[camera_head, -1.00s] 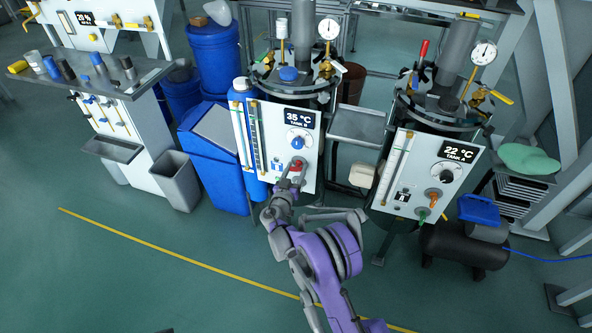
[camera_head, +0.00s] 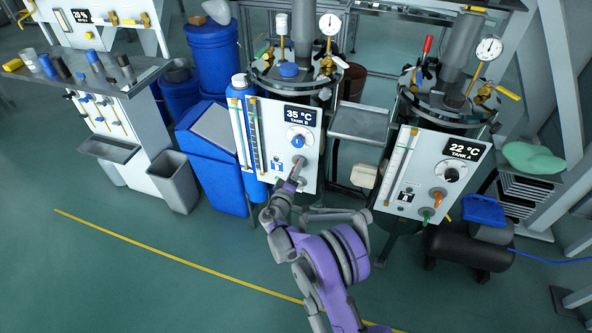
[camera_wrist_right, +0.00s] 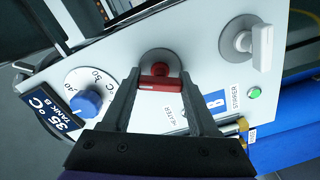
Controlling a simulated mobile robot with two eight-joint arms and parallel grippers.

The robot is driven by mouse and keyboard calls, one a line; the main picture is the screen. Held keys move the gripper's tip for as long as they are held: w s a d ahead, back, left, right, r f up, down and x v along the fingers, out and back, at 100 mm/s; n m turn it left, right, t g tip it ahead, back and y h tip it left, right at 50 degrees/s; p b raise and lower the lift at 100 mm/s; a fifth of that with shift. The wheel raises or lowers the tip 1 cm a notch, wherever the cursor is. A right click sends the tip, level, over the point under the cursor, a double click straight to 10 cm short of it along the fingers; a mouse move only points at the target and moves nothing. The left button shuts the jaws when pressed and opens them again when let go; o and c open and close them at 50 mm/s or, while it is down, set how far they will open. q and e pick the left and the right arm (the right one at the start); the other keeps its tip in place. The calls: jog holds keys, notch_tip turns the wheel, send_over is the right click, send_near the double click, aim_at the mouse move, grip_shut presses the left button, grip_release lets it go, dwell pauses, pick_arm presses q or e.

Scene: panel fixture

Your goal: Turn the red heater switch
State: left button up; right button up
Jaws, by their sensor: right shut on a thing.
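The red heater switch (camera_wrist_right: 160,84) is on the white Tank B panel (camera_wrist_right: 205,75) in the right wrist view, on a round grey base beside a HEATER label. Its bar handle lies across the picture between the fingertips of my right gripper (camera_wrist_right: 157,90), which is shut on it. In the head view, my right gripper (camera_head: 296,173) reaches up to the lower part of the Tank B panel (camera_head: 312,148). Only a thin bit of red shows there, and the fingers partly hide the switch. My left gripper is not in view.
A blue dial (camera_wrist_right: 86,102) and the 35 °C display (camera_wrist_right: 52,112) sit left of the switch; a white stirrer switch (camera_wrist_right: 262,47) and green light (camera_wrist_right: 254,93) sit right. Tank A's panel (camera_head: 412,180) stands to the right in the head view. Open floor (camera_head: 130,270) lies in front.

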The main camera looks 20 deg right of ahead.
jog(key=n+b, duration=0.1)
jog(key=n, duration=0.4)
jog(key=shift+f, duration=0.1)
jog(key=shift+n, duration=0.3)
dwell(0.4)
jog(key=o, duration=1.4)
jog(key=p+v, duration=0.1)
jog(key=v, duration=1)
jog(key=shift+w, duration=0.1)
jog(key=shift+d, duration=0.1)
